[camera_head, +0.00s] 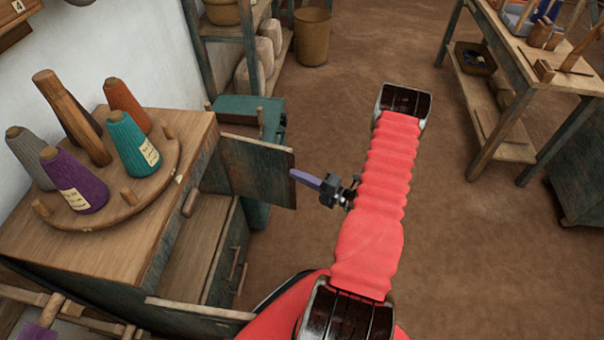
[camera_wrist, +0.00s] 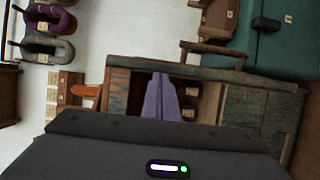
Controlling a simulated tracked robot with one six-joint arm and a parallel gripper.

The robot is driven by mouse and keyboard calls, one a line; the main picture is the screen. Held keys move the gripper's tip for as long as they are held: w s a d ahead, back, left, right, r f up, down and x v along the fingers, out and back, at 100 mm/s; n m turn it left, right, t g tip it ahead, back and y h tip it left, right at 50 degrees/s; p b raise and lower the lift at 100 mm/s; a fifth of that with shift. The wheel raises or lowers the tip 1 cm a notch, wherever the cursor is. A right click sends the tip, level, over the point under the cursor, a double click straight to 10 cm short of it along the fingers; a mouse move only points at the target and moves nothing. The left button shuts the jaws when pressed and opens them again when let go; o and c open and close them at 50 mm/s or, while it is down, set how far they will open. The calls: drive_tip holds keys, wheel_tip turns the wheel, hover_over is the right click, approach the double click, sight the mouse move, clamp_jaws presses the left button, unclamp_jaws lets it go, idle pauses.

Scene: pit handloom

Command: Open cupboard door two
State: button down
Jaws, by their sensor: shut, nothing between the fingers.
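A wooden cupboard (camera_head: 95,240) with worn blue-green paint stands at the left in the head view. One cupboard door panel (camera_head: 255,170) stands swung out from its far end. A second panel (camera_head: 200,310) sticks out at the near end. I see no number on either, so I cannot tell which is door two. My gripper (camera_head: 305,180) has purple fingers, shut and empty, pointing left at the free edge of the far panel. I cannot tell whether they touch it. The fingers (camera_wrist: 162,98) also show in the wrist view, in front of the cupboard (camera_wrist: 240,105).
A round rack (camera_head: 120,205) with several yarn cones stands on the cupboard top. A teal box-like piece (camera_head: 262,115) stands behind the far panel. A workbench (camera_head: 520,70) is at the upper right. The brown floor (camera_head: 480,260) right of my arm is clear.

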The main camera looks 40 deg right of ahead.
drive_tip(key=a+v, duration=0.1)
drive_tip(key=v, duration=0.9)
drive_tip(key=shift+s+a, duration=0.2)
drive_tip(key=shift+s, duration=0.35)
drive_tip(key=w+a+r+n+g+y, duration=0.3)
drive_tip(key=a+r+n+g+y, duration=0.3)
drive_tip(key=a+r+n+g, duration=1.25)
drive_tip(key=s+a+r+n+t+h, duration=0.3)
drive_tip(key=r+n, duration=0.6)
drive_tip(key=n, duration=0.7)
drive_tip(key=s+a+r+n+t+h, duration=0.4)
drive_tip(key=a+r+n+h, duration=0.4)
drive_tip(key=n, duration=0.8)
drive_tip(key=shift+s+a+r, duration=0.4)
drive_tip(key=shift+s+r, duration=0.4)
